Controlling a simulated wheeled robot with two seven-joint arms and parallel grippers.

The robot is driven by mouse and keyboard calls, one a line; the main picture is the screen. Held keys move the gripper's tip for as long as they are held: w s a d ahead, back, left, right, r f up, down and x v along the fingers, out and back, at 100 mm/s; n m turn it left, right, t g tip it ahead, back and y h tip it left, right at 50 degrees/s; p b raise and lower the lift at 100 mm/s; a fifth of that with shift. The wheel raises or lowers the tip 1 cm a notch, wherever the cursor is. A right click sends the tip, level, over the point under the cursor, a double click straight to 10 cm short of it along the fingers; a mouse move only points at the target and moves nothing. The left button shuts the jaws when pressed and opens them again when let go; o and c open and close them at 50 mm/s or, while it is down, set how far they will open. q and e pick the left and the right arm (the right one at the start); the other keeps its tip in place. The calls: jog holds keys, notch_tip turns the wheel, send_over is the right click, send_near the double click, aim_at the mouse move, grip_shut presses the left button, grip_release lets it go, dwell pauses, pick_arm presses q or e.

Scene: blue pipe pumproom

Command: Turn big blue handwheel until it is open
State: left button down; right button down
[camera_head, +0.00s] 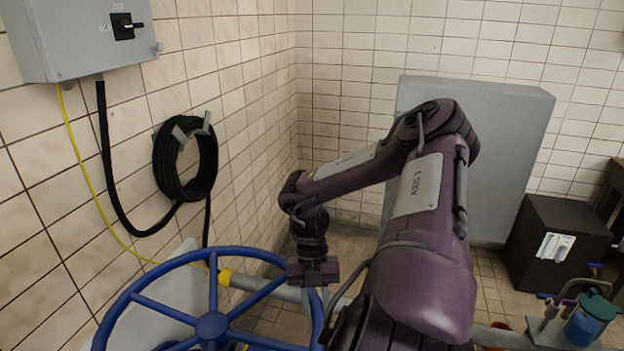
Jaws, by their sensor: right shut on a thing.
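The big blue handwheel (212,326) fills the lower left of the head view, with a round hub and several spokes. Its lower part is cut off by the bottom edge of the picture. My right gripper (316,296) points down at the wheel's right side and is shut on the blue rim there. The fingertips are partly hidden against the rim. My purple right arm reaches over from the lower right. My left gripper is not in view.
A grey pipe (258,284) with a yellow collar runs behind the wheel. A grey switch box (75,38) and a coiled black hose (186,160) hang on the left tiled wall. A grey cabinet (510,150), a black box (556,243) and a blue-green pump (588,318) stand at right.

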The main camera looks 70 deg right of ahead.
jog(key=shift+w+d+r, duration=0.2)
jog(key=shift+w+d, duration=0.05)
jog(key=shift+d, duration=0.1)
jog(key=c, duration=1.5)
grip_release()
jog(key=o, duration=0.4)
jog(key=shift+d+f, duration=0.15)
jog(key=shift+r, duration=0.25)
jog(key=b+v, duration=0.2)
jog(key=v, duration=0.4)
jog(key=shift+w+d, duration=0.1)
jog(key=shift+d, duration=0.1)
jog(key=shift+w+d+r, duration=0.1)
jog(key=shift+w+r, duration=0.05)
jog(key=shift+r, duration=0.45)
